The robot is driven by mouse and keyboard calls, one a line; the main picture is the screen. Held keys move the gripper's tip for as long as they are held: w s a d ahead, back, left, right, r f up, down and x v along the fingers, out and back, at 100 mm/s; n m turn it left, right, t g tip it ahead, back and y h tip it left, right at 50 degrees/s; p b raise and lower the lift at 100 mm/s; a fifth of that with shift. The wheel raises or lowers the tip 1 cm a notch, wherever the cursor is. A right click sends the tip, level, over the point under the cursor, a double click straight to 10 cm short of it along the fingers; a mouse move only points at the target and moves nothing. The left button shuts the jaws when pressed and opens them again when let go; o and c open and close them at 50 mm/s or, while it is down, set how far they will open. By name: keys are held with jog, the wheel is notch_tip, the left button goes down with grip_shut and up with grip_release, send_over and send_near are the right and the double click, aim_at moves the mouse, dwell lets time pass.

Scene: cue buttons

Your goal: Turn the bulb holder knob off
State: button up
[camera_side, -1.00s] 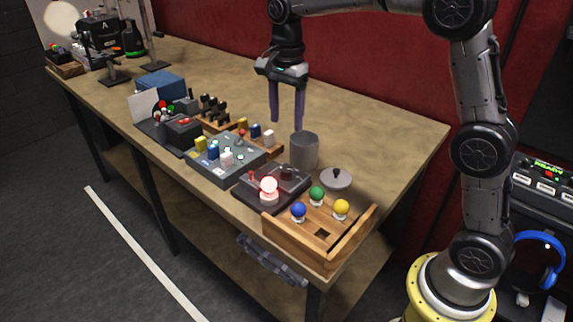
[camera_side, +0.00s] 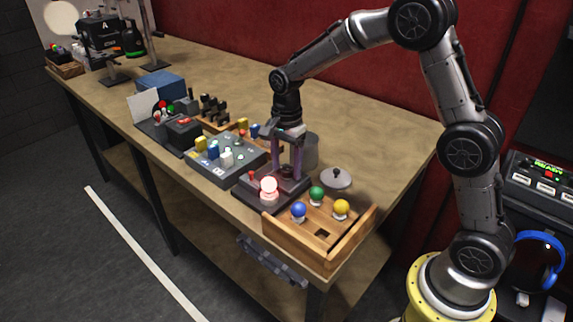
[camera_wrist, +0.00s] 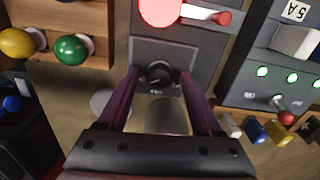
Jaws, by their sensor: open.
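The dark bulb holder (camera_side: 250,197) stands near the table's front edge with a glowing red bulb (camera_side: 268,187) in it. In the wrist view the round black knob (camera_wrist: 157,75) sits on the holder's grey plate, with the lit bulb (camera_wrist: 160,8) beyond it. My gripper (camera_side: 288,176) points down over the knob side of the holder. In the wrist view its two purple fingers (camera_wrist: 159,77) are open, one on each side of the knob. A gap shows between the knob and the fingers. I cannot tell the fingertips' exact height.
A wooden tray (camera_side: 284,241) with blue, green and yellow bulbs stands to the right of the holder. A grey cylinder (camera_side: 311,150) and a round lid (camera_side: 337,179) are behind. A switch panel (camera_side: 215,172) is to the left. A red-tipped lever (camera_wrist: 221,17) sits beside the bulb.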

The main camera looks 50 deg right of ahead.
jog(key=shift+f, duration=0.1)
grip_shut()
dwell(0.3)
jog(key=shift+n, duration=0.3)
jog(key=n, duration=1.1)
jog(key=shift+d+n, duration=0.1)
jog(key=shift+n, duration=0.2)
jog(key=n, duration=1.1)
jog(key=shift+n, duration=0.4)
